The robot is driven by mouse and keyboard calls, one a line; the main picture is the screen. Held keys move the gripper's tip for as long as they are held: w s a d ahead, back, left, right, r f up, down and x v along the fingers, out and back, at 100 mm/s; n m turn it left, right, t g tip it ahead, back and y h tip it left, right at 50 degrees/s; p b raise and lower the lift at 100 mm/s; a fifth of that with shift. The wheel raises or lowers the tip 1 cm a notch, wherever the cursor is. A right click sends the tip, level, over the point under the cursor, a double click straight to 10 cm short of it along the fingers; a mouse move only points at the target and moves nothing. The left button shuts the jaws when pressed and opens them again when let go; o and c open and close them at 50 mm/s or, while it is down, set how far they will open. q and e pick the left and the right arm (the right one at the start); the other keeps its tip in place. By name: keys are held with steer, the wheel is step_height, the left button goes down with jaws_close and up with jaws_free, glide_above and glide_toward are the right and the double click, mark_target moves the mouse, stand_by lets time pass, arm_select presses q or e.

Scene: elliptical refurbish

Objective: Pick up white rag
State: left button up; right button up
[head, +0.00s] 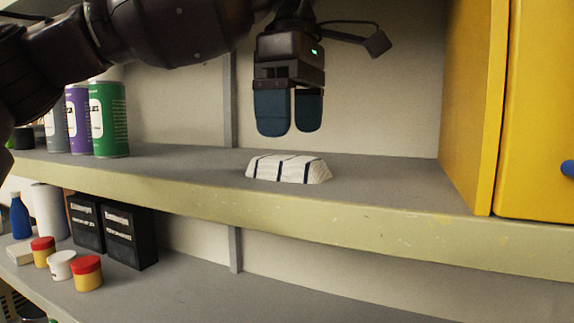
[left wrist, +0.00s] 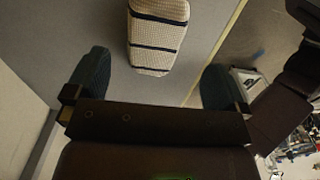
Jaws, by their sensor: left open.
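The white rag (head: 288,169) is a folded block with dark stripes. It lies on the upper shelf near the shelf's front edge. In the left wrist view the rag (left wrist: 158,35) shows at the top, ahead of and between the two fingers. My left gripper (head: 290,130) hangs above the rag, pointing down, with a visible space between its blue fingertips and the rag. In the left wrist view my left gripper (left wrist: 150,88) is open with nothing between its fingers. My right gripper is not in view.
The upper shelf (head: 190,172) is clear around the rag. Green (head: 108,120) and purple (head: 78,118) cans stand at its left. A yellow cabinet (head: 535,110) bounds the right. Black boxes (head: 130,238) and small jars (head: 87,273) stand on the lower shelf (head: 200,295).

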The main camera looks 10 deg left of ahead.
mark_target(297, 158)
arm_select(q)
steer(key=shift+w+d+f+p, duration=0.1)
steer(key=shift+d+f+p, duration=0.1)
steer(key=shift+f, duration=1.1)
steer(key=shift+w+d+f+p, duration=0.1)
steer(key=shift+f+p, duration=0.05)
steer(key=shift+f, duration=1.1)
steer(key=c, duration=1)
steer(key=shift+a+r+b, duration=0.2)
steer(key=shift+r+b, duration=0.1)
steer(key=shift+r, duration=0.25)
step_height(297, 158, up, 6)
steer(key=shift+r, duration=0.1)
steer(key=w+a, duration=0.1)
steer(key=a, duration=0.5)
steer(key=w+a, duration=0.1)
steer(key=a, duration=0.6)
steer(key=w+a, duration=0.1)
steer(key=a, duration=0.5)
steer(key=shift+w+a, duration=0.2)
steer(key=shift+w, duration=0.2)
